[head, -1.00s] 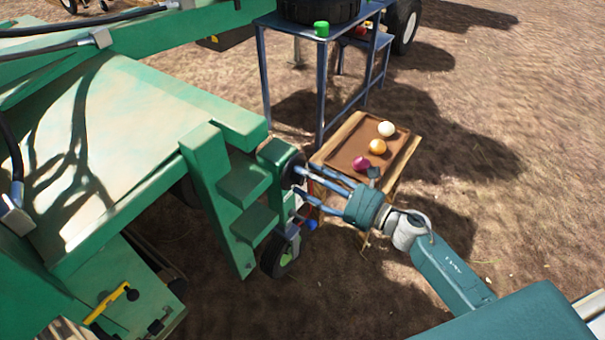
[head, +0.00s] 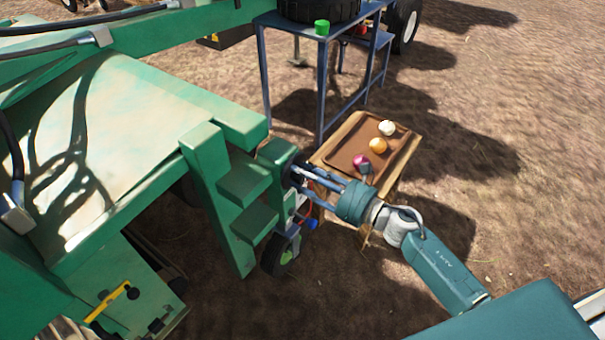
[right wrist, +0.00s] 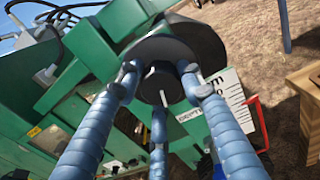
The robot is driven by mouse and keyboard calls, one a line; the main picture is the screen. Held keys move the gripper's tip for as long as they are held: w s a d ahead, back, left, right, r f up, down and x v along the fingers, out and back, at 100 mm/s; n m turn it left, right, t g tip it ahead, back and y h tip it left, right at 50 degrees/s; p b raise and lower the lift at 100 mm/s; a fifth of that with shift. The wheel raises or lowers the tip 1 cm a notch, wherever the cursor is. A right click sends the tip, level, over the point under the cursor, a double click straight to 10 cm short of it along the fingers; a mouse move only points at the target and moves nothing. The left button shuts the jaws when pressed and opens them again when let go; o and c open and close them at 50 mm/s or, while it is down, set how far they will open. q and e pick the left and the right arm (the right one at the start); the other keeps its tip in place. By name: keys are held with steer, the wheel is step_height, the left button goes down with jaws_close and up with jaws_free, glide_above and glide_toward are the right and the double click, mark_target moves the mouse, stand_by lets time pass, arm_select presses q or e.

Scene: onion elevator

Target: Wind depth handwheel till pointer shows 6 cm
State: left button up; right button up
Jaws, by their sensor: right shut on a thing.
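The depth handwheel (right wrist: 178,42) is a black disc with a dark central hub (right wrist: 160,84) in the right wrist view. In the head view it is a small dark shape (head: 291,170) on the green machine, partly hidden. My right gripper (head: 299,178) is shut on the handwheel, its blue fingers spaced around the hub. A white depth scale plate (right wrist: 232,98) with "cm" and tick marks stands beside the wheel. I cannot tell the pointer or its reading. My left gripper is not in view.
A wooden crate stand with a brown tray (head: 345,159) holding several onions is close to my right gripper. A blue metal table (head: 320,95) stands behind it. Green steps (head: 246,180) and a small wheel (head: 279,255) are at the machine's side. Open soil lies to the right.

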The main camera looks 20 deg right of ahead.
steer(key=shift+w+r, duration=0.15)
steer(key=shift+r, duration=0.1)
